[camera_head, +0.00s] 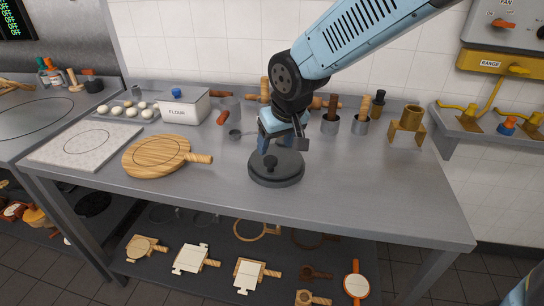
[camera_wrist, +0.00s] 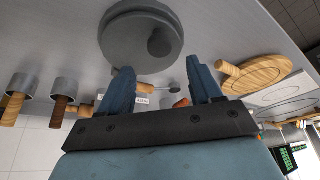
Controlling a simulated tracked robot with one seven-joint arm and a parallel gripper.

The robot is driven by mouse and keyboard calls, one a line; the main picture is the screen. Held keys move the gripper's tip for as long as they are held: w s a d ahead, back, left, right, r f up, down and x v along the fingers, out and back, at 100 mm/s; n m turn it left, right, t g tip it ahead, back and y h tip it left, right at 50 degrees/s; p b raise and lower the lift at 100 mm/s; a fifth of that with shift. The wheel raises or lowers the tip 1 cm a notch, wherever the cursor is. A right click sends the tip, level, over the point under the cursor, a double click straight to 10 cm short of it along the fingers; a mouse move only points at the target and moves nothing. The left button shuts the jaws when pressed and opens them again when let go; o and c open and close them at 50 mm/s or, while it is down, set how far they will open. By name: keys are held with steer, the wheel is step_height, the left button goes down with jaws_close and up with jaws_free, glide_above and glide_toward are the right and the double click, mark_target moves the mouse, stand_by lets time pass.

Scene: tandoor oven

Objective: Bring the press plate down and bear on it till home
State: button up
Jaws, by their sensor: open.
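The press plate (camera_head: 288,163) is a dark grey round disc with a dark knob (camera_head: 269,161) on top. It sits on a slightly wider round base on the steel table; whether a gap lies between plate and base is too small to tell. My gripper (camera_head: 279,147) points down over the far side of the plate, and its fingers hide part of the far rim. In the wrist view the plate (camera_wrist: 122,42) and knob (camera_wrist: 161,42) show beyond my two blue fingers (camera_wrist: 158,70). The fingers are apart, with nothing between them.
A round wooden board (camera_head: 152,156), a pale slab (camera_head: 78,146) and a white flour box (camera_head: 183,107) stand left. Steel pots with wooden handles (camera_head: 331,122) and a brass stand (camera_head: 406,127) line the back. The table right of the press is clear.

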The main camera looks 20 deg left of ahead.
mark_target(271, 159)
steer(key=shift+x, duration=3.4)
steer(key=shift+d, duration=0.1)
steer(key=shift+c, duration=0.2)
jaws_close()
